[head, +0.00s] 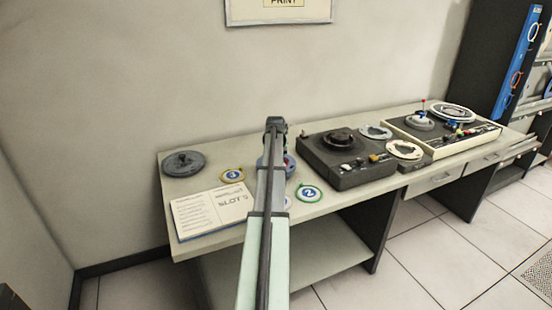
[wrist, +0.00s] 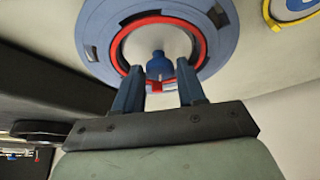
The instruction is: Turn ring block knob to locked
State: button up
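The ring block (wrist: 98,28) is a blue disc with dark slots, a red inner ring and a pale centre. In the head view it shows as a blue edge (head: 290,164), mostly hidden behind my arm. Its small blue knob (wrist: 159,63) stands at the centre, with a small red and white part just below it in the picture. My gripper (wrist: 160,76) is open, with one finger to each side of the knob in the wrist view. A gap shows on both sides; I cannot tell how deep the knob sits between the fingers.
Round tags numbered 3 (head: 232,175) and 2 (head: 308,193) lie beside the block. An open booklet (head: 212,211) and a grey disc (head: 183,163) are to the left. A dark machine (head: 345,176) stands close on the right, with a pale-edged machine (head: 440,130) beyond.

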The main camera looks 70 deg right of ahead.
jog(key=o, duration=0.3)
jog(key=v, duration=1.4)
jog(key=shift+d, duration=0.1)
jog(key=shift+f, duration=0.1)
